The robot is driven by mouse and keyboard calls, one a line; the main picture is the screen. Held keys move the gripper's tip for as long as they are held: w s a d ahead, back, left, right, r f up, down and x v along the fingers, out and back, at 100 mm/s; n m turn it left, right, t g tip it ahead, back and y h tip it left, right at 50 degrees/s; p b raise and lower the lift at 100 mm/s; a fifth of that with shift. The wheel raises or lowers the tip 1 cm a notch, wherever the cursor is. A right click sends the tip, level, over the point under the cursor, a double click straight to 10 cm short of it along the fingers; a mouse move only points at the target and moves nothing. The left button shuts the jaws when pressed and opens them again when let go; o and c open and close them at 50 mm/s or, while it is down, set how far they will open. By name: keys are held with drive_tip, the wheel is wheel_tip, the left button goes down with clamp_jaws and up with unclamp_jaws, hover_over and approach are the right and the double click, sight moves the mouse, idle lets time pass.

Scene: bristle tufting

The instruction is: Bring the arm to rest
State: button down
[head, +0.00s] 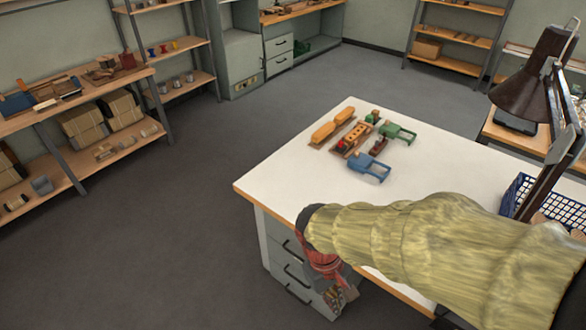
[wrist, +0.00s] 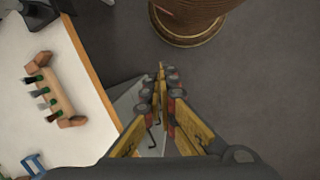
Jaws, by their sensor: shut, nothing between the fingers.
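My arm (head: 420,235), in a yellowish sleeve, reaches across the near part of the white table (head: 285,180) in the head view. My gripper (head: 338,298) hangs beyond the table's near-left edge, in front of the drawers. In the wrist view my gripper (wrist: 163,75) has its yellow fingers together at the tips, with nothing between them. The table (wrist: 90,135) lies to the left of the fingers there. A wooden piece with several dark tufts (wrist: 60,100) lies on it, apart from my gripper.
Orange blocks (head: 323,131), a blue clamp-like tool (head: 368,168) and a green one (head: 398,134) lie on the table. A dark lamp (head: 530,90) and a blue basket (head: 520,190) stand at the right. A round wooden object (wrist: 190,18) is near the wrist view's top. Floor is clear at left.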

drive_tip(key=s+d+r+m+t+y, duration=0.1)
drive_tip(key=d+r+m+t, duration=0.2)
drive_tip(key=r, duration=0.6)
drive_tip(key=s+d+r+m+t+y, duration=0.1)
drive_tip(key=d+r+m+t, duration=0.2)
drive_tip(key=d+r, duration=0.3)
wheel_tip(320, 180, up, 3)
drive_tip(key=shift+r+t, duration=0.15)
drive_tip(key=shift+t, duration=0.25)
drive_tip(key=shift+s, duration=0.1)
